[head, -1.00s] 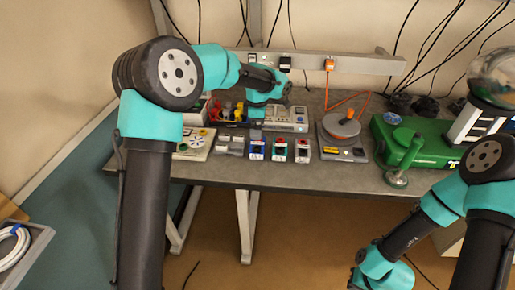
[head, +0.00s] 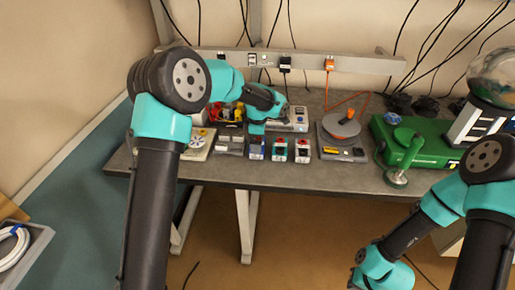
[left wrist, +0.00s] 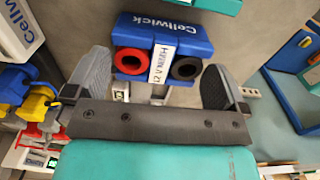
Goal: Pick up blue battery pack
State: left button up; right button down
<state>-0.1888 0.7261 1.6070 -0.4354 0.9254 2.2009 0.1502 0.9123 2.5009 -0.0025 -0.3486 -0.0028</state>
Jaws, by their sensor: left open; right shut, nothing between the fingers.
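In the left wrist view the blue pack (left wrist: 187,32) shows a "Cellwick" label, a white strip and red and black round terminals. My left gripper (left wrist: 155,72) is open, with one finger on each side of the pack in that view. I cannot tell whether they touch it. In the head view the left fingers are hidden. My right gripper (head: 384,277) is shut and empty, low at the right.
A grey device (head: 299,119) stands behind the row. An orange-topped reel (head: 342,128) and a green case (head: 425,150) stand to the right. Yellow and red parts (left wrist: 33,100) lie to the left. Cables hang from the rail (head: 345,64) behind.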

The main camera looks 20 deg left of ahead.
pick_arm(q)
jog(key=shift+f, duration=0.1)
dwell(0.4)
jog(key=c, duration=0.7)
jog(key=shift+c, duration=0.2)
jog(key=shift+r, duration=1.65)
jog(key=shift+s+r, duration=0.2)
jog(key=s+d+r, duration=0.1)
jog(key=s+d, duration=0.3)
jog(key=s, duration=1.1)
jog(key=shift+d+r, duration=0.2)
